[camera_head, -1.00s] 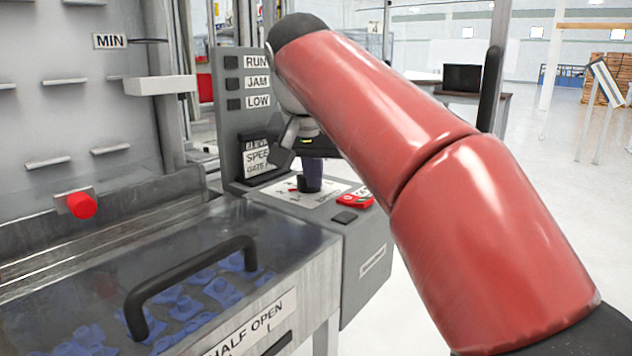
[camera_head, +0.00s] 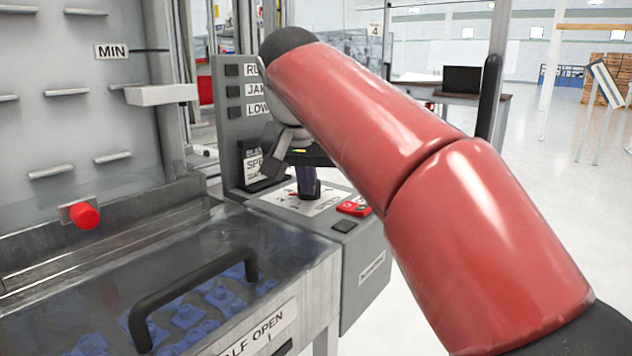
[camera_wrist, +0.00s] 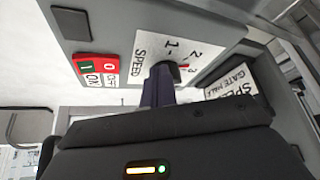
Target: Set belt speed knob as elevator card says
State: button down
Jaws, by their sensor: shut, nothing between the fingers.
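The speed knob (camera_wrist: 170,68) is dark, with a red mark on its side, on a white dial plate (camera_wrist: 137,60) printed SPEED, 1 and 2. In the head view the dial plate (camera_head: 284,201) lies on top of the grey control box. My gripper (camera_wrist: 158,95) is shut and empty, its fingertips right at the knob and partly covering it; I cannot tell whether they touch. In the head view my gripper (camera_head: 308,182) is partly behind my red arm. The card (camera_wrist: 238,84) reads SPEED and GATE HALF; the rest is hidden. It also stands behind the dial in the head view (camera_head: 252,166).
The upright panel (camera_head: 228,135) with RUN, JAM and LOW labels rises behind. A bin with a black handle (camera_head: 190,290) and blue parts is at the left front.

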jog(key=shift+a, duration=0.2)
jog(key=shift+w+a, duration=0.2)
jog(key=shift+a, duration=0.45)
jog(key=shift+s, duration=0.1)
dwell(0.3)
jog(key=shift+s+a, duration=0.15)
jog(key=shift+s, duration=0.05)
notch_tip(320, 180, up, 6)
dwell(0.4)
